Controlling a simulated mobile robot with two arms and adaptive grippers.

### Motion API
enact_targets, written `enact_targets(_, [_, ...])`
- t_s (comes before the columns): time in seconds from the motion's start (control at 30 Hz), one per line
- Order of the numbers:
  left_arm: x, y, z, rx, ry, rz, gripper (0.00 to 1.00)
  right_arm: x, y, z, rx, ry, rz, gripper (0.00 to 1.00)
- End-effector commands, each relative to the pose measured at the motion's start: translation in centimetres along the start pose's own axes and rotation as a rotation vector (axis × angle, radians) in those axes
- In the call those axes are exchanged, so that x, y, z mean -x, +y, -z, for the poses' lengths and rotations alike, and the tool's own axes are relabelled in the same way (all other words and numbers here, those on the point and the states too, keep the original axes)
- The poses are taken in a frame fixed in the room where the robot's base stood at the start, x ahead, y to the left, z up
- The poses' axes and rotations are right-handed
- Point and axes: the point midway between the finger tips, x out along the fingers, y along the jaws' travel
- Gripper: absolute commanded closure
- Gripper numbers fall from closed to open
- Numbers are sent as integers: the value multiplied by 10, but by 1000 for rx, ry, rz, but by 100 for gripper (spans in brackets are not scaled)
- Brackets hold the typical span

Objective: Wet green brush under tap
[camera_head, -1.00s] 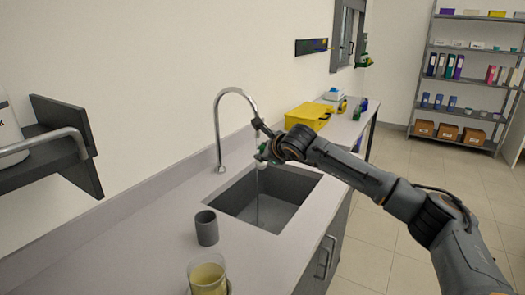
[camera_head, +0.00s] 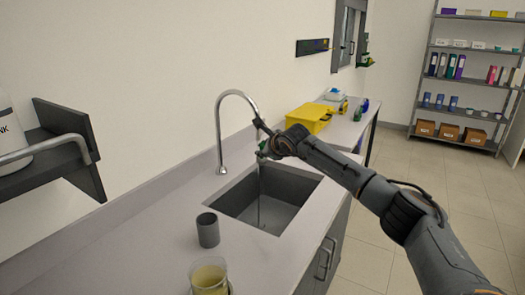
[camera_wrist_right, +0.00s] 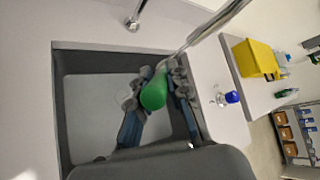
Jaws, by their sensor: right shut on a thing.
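The tap (camera_head: 238,94) is a tall curved metal spout over the grey sink (camera_head: 272,213). A thin stream of water (camera_head: 258,208) shows below it, falling into the basin. My right gripper (camera_head: 265,152) is by the spout's end, above the sink. It is shut on the green brush (camera_wrist_right: 154,93), whose round green end shows between the fingers in the right wrist view. In the head view only a small green part shows; the bristles are hidden. I cannot tell whether the water touches the brush. My left gripper is not in view.
A grey cup (camera_head: 207,230) and a glass of yellowish liquid (camera_head: 209,278) stand on the counter in front of the sink. A yellow case (camera_head: 309,118) and small bottles stand beyond it. A dark wall shelf (camera_head: 62,150) juts out at left.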

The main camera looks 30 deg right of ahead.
Motion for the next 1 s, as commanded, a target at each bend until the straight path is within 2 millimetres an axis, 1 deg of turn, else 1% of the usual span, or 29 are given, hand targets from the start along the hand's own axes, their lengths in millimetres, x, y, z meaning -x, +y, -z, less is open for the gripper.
enact_targets(0.33, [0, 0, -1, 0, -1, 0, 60, 0, 0, -1, 0, -1, 0, 100])
enact_targets(0.47, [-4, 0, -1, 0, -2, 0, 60, 3, 3, 0, 2, -2, 0, 100])
enact_targets(1.0, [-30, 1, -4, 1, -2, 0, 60, 37, 30, -1, 1, -2, 0, 100])
